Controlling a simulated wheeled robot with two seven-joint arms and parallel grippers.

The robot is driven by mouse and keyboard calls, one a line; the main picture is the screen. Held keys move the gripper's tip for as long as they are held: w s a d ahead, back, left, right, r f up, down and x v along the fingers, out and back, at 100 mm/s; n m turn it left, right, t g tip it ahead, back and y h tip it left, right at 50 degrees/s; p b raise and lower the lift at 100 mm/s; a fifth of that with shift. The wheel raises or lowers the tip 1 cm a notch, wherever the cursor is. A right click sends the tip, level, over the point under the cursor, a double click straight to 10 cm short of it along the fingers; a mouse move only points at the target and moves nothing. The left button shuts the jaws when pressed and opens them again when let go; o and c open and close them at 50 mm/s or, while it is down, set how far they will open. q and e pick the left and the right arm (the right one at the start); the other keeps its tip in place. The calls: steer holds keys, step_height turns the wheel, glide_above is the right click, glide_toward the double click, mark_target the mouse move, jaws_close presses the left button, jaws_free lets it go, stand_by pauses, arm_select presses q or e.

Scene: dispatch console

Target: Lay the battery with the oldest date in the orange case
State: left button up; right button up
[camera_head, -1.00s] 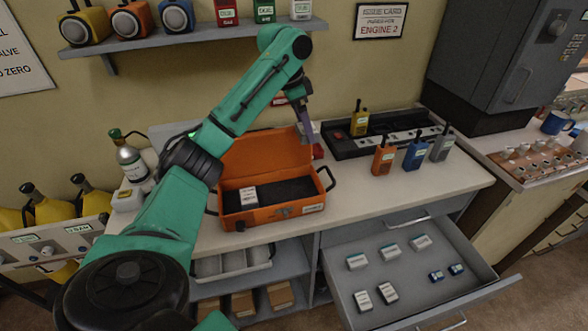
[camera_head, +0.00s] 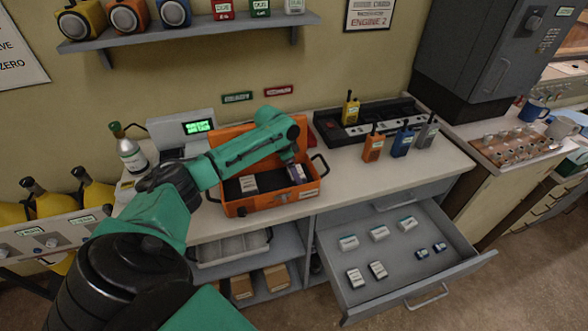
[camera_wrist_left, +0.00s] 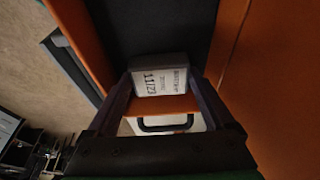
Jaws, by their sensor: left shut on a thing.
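The orange case (camera_head: 268,207) stands open on the counter with a dark lining. One white battery (camera_head: 248,184) lies in its left part. My left arm reaches over the case, and my left gripper (camera_head: 294,166) is down at its right part, shut on a white-labelled battery (camera_head: 297,174). In the left wrist view this battery (camera_wrist_left: 160,82) sits between the two fingers, with a label that seems to read 11/23, over the dark lining. I cannot tell whether it touches the case floor. My right gripper is not in view.
Handheld radios (camera_head: 373,146) and a black charger rack (camera_head: 370,125) stand right of the case. A lit display (camera_head: 198,127) stands behind it.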

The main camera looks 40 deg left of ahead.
arm_select(q)
steer(key=o, duration=1.2)
steer(key=shift+w+f, duration=0.1)
steer(key=shift+f, duration=0.05)
steer(key=shift+o, duration=0.3)
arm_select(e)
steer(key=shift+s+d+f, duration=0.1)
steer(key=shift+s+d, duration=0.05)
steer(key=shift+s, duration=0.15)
arm_select(q)
steer(key=b+v, duration=0.2)
steer(key=v, duration=1)
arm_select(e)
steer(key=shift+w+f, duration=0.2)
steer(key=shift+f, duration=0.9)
arm_select(q)
steer(key=shift+d, duration=0.1)
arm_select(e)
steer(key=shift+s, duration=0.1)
